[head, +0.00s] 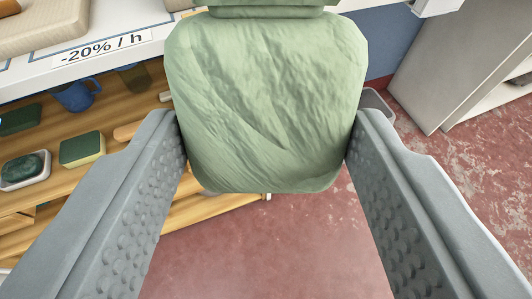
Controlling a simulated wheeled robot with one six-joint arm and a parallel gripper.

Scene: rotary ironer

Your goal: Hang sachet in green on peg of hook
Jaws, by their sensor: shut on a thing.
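The green sachet (268,100) is a plump, wrinkled fabric pouch with a narrower green part at its top, cut off by the upper picture edge. My gripper (266,145) is shut on it, with one grey dimpled finger against each side of its lower half. The sachet hangs above the red floor, in front of a white counter edge. No hook or peg shows in this view; the sachet hides what lies behind it.
A white counter (125,45) with a "-20% / h" label runs along the upper left. Below it, wooden shelves hold a blue mug (73,95), a sponge (82,149) and a soap dish (25,170). A grey cabinet (440,60) stands at the upper right. Red floor (265,250) is clear below.

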